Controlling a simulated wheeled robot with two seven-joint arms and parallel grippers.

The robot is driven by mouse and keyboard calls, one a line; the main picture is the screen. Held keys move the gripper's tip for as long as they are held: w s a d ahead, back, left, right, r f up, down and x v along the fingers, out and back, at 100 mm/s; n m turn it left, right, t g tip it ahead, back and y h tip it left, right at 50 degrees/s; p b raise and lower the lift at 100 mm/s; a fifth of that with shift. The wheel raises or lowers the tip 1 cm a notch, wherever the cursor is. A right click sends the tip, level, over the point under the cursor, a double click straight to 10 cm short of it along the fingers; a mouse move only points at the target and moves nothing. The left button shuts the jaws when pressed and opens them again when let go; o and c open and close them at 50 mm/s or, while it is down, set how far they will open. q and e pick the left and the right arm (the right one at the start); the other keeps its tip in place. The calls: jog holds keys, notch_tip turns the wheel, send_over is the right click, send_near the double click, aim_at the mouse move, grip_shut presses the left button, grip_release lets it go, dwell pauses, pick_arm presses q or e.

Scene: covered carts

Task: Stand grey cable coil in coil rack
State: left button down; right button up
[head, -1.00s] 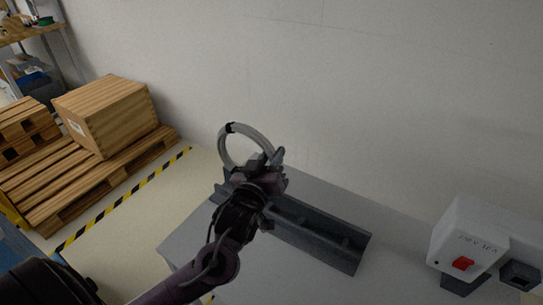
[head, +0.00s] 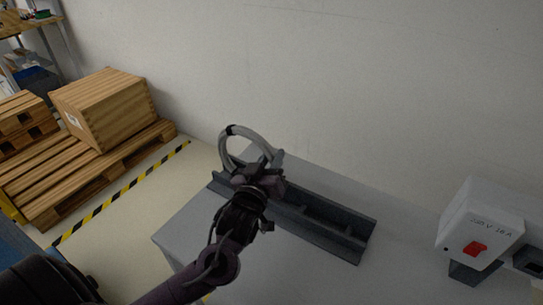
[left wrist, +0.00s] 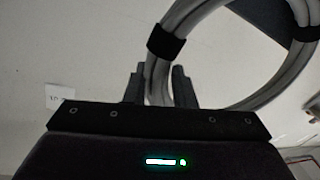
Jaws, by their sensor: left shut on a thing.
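The grey cable coil (head: 226,149) is a ring with black straps. My left gripper (head: 255,170) is shut on its lower part and holds it upright above the left end of the coil rack. In the left wrist view the coil (left wrist: 233,101) passes between the two fingers of the gripper (left wrist: 158,86). The coil rack (head: 340,243) is a long dark grey trough with dividers on the grey cart top. My gripper and arm hide its left part, and I cannot tell whether the coil touches it. My right gripper is not in view.
The grey cart top (head: 395,270) is bare around the rack. A white box with a red switch (head: 482,222) stands at the right. A plain wall (head: 350,80) rises behind. A wooden crate (head: 105,110) sits on a pallet (head: 90,180) at the left, behind yellow-black floor tape (head: 120,195).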

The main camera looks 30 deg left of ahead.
pick_arm(q)
jog(key=shift+f, duration=0.25)
jog(key=c, duration=1.1)
grip_release()
jog(key=shift+f, duration=0.1)
jog(key=shift+s+d+f, duration=0.1)
jog(key=shift+s, duration=0.25)
jog(key=s, duration=0.2)
jog(key=s+b, duration=0.1)
jog(key=s, duration=0.1)
jog(key=s+d, duration=0.1)
jog(key=s, duration=0.2)
